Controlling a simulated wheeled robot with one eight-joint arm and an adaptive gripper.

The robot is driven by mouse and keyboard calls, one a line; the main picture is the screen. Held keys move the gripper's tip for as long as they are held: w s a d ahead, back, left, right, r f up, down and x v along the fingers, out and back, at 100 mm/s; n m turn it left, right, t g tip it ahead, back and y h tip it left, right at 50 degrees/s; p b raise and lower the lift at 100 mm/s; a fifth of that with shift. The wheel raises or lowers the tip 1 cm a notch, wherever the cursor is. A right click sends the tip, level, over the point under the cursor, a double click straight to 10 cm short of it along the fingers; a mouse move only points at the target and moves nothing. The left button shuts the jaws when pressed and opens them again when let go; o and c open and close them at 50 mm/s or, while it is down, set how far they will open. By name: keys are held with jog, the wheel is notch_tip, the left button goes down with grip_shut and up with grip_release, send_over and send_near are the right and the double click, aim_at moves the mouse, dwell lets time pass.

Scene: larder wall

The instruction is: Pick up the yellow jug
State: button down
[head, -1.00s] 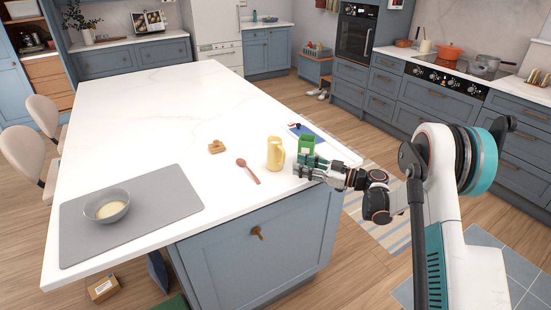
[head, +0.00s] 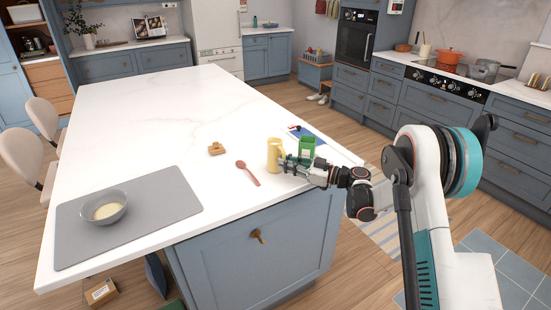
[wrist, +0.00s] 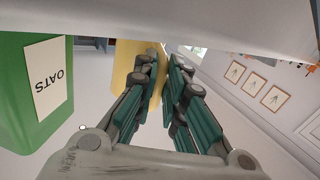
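The yellow jug (head: 273,155) stands upright on the white worktop near its right front edge, in the head view. My gripper (head: 285,163) reaches in from the right, its fingertips at the jug's handle side. In the wrist view the jug (wrist: 124,65) shows beyond and partly behind the fingers (wrist: 165,62), with a little yellow in the narrow gap between the fingertips. The fingers are drawn close together; whether they touch the jug's handle is not clear. The fingers hide part of the jug.
A green oats tin (head: 307,146) stands close beside the gripper, and also in the wrist view (wrist: 35,85). A red spoon (head: 248,172) and a small brown object (head: 216,148) lie left of the jug. A bowl (head: 105,208) sits on a grey mat (head: 165,212). The middle worktop is clear.

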jog(key=shift+r, duration=0.15)
dwell(0.4)
notch_tip(320, 180, up, 20)
jog(key=p, duration=0.6)
jog(key=shift+f, duration=0.25)
dwell(0.8)
jog(key=shift+r, duration=0.1)
jog(key=shift+w, duration=0.1)
